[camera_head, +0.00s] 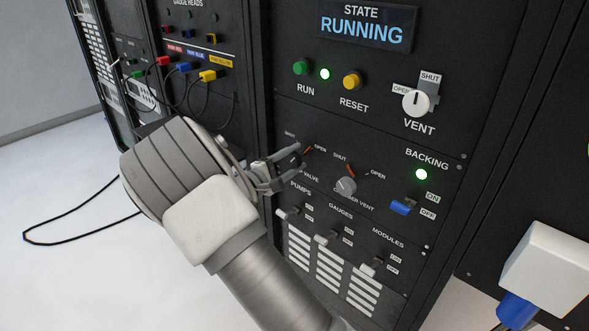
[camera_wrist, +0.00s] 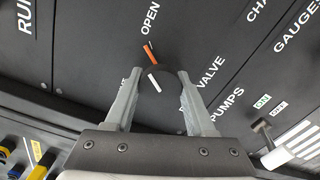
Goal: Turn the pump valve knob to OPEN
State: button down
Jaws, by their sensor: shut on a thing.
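The pump valve knob is dark and round with a white pointer line; it shows in the wrist view (camera_wrist: 154,88) and is mostly hidden by my gripper in the head view. My gripper (camera_head: 280,172) reaches it from the left. In the wrist view my gripper (camera_wrist: 158,79) is shut on the knob, one finger on each side. The white line lies just below an orange mark (camera_wrist: 150,53), with the OPEN label (camera_wrist: 150,20) beyond it. Whether the pointer lines up exactly with OPEN is hard to tell.
The chamber vent knob (camera_head: 346,186) is close on the right. The pump, gauge and module switches (camera_head: 328,238) are below. Cabled gauge plugs (camera_head: 185,68) are at upper left. A vent switch (camera_head: 416,102) and blue backing switch (camera_head: 402,207) are to the right.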

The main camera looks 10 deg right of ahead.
jog(key=shift+f+m+b, duration=0.1)
jog(key=shift+m+b, duration=0.7)
jog(key=shift+b, duration=0.05)
jog(key=shift+a, duration=0.1)
jog(key=shift+c, duration=1.3)
grip_release()
jog(key=p+v, duration=0.2)
jog(key=v, duration=1.5)
jog(key=shift+s+p, duration=0.15)
jog(key=shift+p, duration=0.15)
jog(key=shift+a, duration=0.1)
